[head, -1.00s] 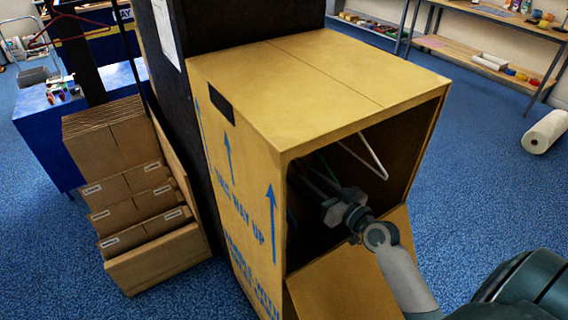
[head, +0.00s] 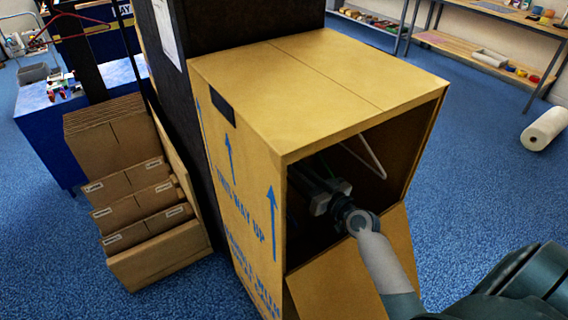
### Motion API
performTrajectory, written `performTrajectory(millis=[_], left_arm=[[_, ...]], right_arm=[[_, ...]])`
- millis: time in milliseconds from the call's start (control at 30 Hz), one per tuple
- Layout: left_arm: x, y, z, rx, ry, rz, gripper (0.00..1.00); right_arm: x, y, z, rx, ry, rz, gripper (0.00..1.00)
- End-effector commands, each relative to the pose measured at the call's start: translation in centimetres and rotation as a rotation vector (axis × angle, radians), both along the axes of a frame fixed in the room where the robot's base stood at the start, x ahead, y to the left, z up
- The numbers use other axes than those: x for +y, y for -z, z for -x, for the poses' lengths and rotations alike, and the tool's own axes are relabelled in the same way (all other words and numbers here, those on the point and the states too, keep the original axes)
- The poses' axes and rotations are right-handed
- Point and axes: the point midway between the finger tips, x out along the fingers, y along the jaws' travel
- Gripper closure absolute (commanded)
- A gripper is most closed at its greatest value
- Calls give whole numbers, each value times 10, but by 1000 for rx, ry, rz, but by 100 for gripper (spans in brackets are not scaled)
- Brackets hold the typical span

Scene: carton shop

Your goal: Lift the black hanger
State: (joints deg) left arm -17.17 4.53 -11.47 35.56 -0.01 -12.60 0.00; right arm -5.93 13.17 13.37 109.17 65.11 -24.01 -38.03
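A tall yellow carton (head: 240,190) stands open on its right-hand side, with a dark interior. Inside, a white hanger (head: 366,157) hangs under the top, and a small bit of a green hanger shows close to my gripper. I cannot pick out a black hanger against the dark interior. My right gripper (head: 308,180) reaches into the carton through the opening, left of and lower than the white hanger. Its fingers are lost in shadow, so I cannot tell whether they hold anything. My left gripper is not in view.
The carton's lower flap (head: 355,280) slopes out below my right arm. Left of it stand a dark tall panel (head: 180,110) and a box of folded cartons (head: 155,265). A red hanger (head: 75,38) hangs at upper left.

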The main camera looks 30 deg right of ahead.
Motion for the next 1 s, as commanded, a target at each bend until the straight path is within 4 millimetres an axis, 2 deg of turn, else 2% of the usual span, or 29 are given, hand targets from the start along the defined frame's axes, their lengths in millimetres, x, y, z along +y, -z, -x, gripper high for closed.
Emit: performTrajectory(millis=[567, 900, 1000], left_arm=[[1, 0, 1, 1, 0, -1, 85], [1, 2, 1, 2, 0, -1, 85], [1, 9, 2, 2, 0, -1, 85]], right_arm=[[0, -5, 0, -2, 0, 1, 100], [0, -38, 0, -5, 0, 1, 100], [-4, -32, 18, 1, 1, 2, 100]])
